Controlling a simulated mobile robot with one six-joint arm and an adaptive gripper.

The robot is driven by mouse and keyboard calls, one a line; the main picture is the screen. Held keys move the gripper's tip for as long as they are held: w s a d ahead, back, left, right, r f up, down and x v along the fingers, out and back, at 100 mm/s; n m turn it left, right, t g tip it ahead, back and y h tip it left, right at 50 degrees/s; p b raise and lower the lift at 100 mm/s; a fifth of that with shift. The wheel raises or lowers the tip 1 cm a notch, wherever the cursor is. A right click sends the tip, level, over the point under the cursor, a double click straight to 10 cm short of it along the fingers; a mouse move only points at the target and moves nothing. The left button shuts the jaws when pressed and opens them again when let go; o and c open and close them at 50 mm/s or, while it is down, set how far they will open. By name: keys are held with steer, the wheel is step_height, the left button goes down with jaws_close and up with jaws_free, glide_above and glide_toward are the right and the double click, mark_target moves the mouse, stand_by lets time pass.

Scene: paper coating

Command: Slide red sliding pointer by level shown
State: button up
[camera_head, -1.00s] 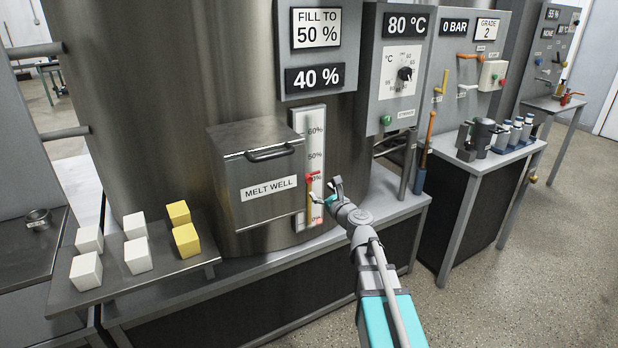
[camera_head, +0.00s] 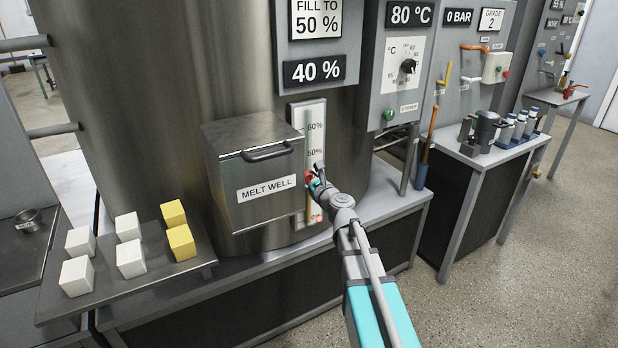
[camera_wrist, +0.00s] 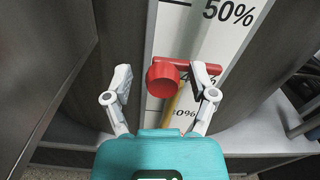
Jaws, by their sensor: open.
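The red sliding pointer (camera_wrist: 165,77) sits on the white level scale (camera_wrist: 210,48) at about the 40% mark, below the 50% label. In the head view the pointer (camera_head: 310,177) shows as a small red patch beside my gripper (camera_head: 318,178), and the scale (camera_head: 312,120) runs above it. In the wrist view my gripper (camera_wrist: 160,84) is open, with one white finger on each side of the pointer's round red knob. The right finger overlaps the red bar; I cannot tell whether it touches. The panel's upper sign reads FILL TO 50 % (camera_head: 317,20) and the lower display reads 40 % (camera_head: 314,71).
The melt well box (camera_head: 255,170) stands close left of the scale. A tray (camera_head: 150,285) with white and yellow blocks is further left. A panel with a dial (camera_head: 405,70) and a bench (camera_head: 525,143) with small bottles stand to the right.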

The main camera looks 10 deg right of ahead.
steer(key=shift+d, duration=0.2)
jaws_close()
steer(key=shift+f, duration=0.1)
step_height(320, 180, down, 23)
steer(key=b, duration=2.3)
steer(key=shift+r, duration=0.2)
steer(key=shift+s+a, duration=0.1)
jaws_free()
steer(key=shift+f, duration=0.1)
steer(key=v, duration=1.2)
